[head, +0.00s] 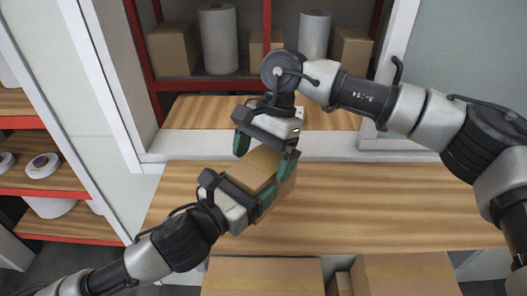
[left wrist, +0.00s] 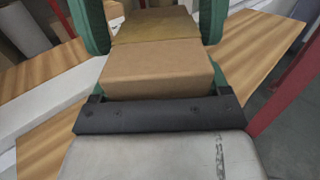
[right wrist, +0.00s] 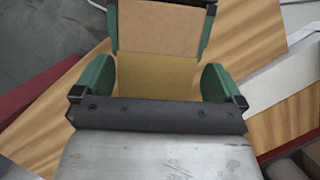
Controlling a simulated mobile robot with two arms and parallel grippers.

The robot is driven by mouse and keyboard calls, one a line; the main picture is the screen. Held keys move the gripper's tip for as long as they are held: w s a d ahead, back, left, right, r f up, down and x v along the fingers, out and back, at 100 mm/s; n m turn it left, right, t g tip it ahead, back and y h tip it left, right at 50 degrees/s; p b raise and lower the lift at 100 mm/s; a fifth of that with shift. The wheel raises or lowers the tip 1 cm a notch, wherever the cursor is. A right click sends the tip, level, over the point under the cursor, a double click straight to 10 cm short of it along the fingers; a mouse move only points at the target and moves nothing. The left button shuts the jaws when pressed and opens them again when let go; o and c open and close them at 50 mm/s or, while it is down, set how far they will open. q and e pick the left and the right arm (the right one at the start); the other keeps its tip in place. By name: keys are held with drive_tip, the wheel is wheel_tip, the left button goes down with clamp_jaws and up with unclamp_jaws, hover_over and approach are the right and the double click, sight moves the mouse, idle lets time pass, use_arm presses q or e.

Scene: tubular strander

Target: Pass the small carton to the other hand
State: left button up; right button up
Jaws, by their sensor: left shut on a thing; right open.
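The small carton (head: 252,168) is a brown box with a yellowish tape band, held tilted above the wooden table. My left gripper (head: 243,190) is shut on its lower part from the lower left. My right gripper (head: 264,154) is open, with its green fingers around the carton's upper end. The carton fills the middle of the left wrist view (left wrist: 157,70). In the right wrist view, the carton's taped face (right wrist: 157,77) lies between my right fingers. I cannot tell whether those fingers touch it. The carton's underside is hidden.
The wooden table (head: 370,205) is clear on the right. A red-framed shelf (head: 143,50) behind holds boxes and white rolls (head: 218,40). Another rack (head: 60,180) with spools stands at the left.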

drive_tip(key=c, duration=1.1)
use_arm(q)
drive_tip(key=o, duration=1.2)
drive_tip(key=shift+c, duration=0.2)
use_arm(e)
drive_tip(key=shift+r, duration=0.1)
drive_tip(key=shift+c, duration=0.3)
